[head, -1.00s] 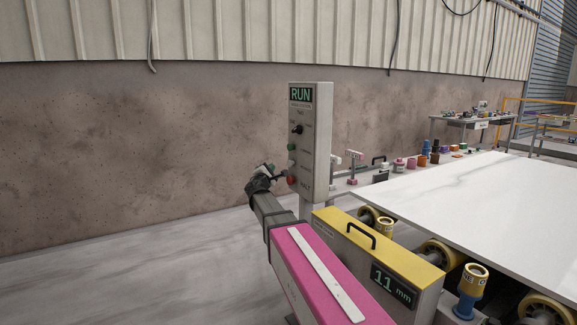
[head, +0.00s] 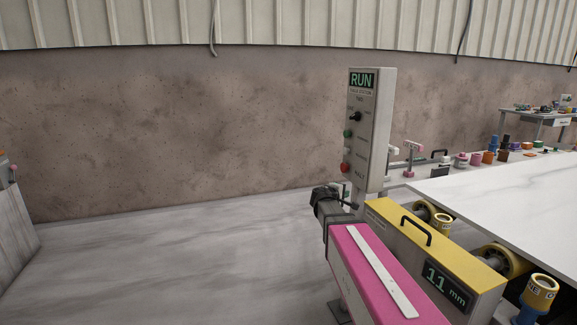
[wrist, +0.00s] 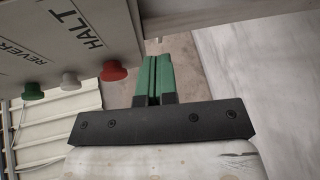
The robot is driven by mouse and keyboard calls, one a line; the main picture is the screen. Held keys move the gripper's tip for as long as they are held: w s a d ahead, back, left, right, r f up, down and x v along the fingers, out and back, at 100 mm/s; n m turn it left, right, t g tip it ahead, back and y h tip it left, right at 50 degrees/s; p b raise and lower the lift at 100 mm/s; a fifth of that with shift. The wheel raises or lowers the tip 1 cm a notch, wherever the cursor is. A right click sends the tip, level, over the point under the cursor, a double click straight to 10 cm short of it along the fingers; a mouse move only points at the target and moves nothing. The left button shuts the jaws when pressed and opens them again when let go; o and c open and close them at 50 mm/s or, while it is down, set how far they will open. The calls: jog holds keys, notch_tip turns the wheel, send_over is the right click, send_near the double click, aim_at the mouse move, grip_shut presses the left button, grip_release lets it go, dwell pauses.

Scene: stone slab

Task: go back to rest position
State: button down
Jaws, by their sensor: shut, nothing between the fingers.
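My gripper (wrist: 154,76) shows in the wrist view with its two green fingers pressed together and nothing between them. In the head view the dark end of my arm (head: 327,203) is low at the left of the upright panel (head: 371,130), whose display reads RUN. The fingertips are hard to make out there, and I cannot tell whether they touch the panel.
A yellow-topped box (head: 405,222) with a black handle and an 11 mm display stands at the lower right. Beyond it a white slab (head: 500,200) lies over rollers. Small coloured items (head: 500,150) line the far edge. The floor (head: 180,265) to the left is clear.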

jog(key=s+d+f+m+g+y, duration=0.1)
jog(key=s+f+m+g+y, duration=0.4)
jog(key=s+f, duration=0.85)
jog(key=s+a+f+m+g+y, duration=0.2)
jog(key=s+a+f+g, duration=0.1)
jog(key=s, duration=0.4)
jog(key=s+a+f+m+g+y, duration=0.3)
jog(key=s+f, duration=0.3)
jog(key=s, duration=0.1)
jog(key=shift+a+y, duration=0.25)
jog(key=shift+y, duration=0.05)
jog(key=shift+d, duration=0.15)
